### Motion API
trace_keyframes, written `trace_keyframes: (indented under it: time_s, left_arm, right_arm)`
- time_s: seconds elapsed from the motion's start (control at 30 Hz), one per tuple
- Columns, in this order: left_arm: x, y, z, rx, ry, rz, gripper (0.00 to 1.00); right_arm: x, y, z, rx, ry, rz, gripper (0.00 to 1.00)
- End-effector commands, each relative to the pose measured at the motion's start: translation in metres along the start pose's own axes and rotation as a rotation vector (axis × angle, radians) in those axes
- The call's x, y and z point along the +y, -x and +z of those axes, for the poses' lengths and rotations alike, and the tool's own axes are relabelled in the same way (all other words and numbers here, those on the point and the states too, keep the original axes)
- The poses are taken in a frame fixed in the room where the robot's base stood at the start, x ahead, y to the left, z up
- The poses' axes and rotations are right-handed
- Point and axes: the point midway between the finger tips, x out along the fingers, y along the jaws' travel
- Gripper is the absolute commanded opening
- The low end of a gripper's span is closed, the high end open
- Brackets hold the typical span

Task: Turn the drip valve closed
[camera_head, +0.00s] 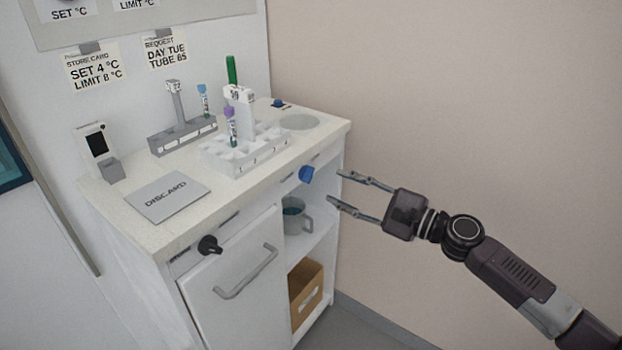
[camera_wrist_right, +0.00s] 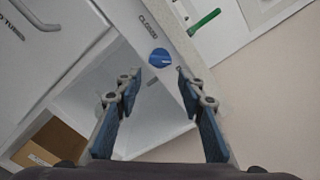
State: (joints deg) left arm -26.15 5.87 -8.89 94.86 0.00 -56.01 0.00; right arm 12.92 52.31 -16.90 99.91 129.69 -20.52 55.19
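The drip valve is a round blue knob (camera_head: 306,174) on the front edge of the counter, above the open shelf. It also shows in the right wrist view (camera_wrist_right: 160,58), just beyond the fingertips, with the word CLOSED printed to its upper left. My right gripper (camera_head: 335,185) is open and empty, to the right of the knob and apart from it. In the right wrist view its two fingers (camera_wrist_right: 155,72) are spread, with the knob ahead between their tips. My left gripper is not in view.
A grey jug (camera_head: 296,216) stands on the shelf below the knob, over a cardboard box (camera_head: 306,292). A black knob (camera_head: 209,245) and a door handle (camera_head: 247,271) are at left. Tube racks (camera_head: 245,150) stand on the counter (camera_head: 226,197). The wall is at right.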

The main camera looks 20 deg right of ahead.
Motion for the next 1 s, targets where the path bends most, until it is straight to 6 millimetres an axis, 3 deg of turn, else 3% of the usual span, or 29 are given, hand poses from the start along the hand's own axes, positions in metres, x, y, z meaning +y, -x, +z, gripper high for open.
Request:
trace_keyframes:
  time_s: [0.5,1.0]
  left_arm:
    - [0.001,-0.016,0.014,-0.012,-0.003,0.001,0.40]
    - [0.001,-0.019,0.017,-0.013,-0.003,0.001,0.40]
  right_arm:
    - [-0.001,-0.062,-0.001,0.002,0.001,-0.002,0.36]
    - [0.000,-0.073,-0.001,0.003,0.003,0.000,0.34]
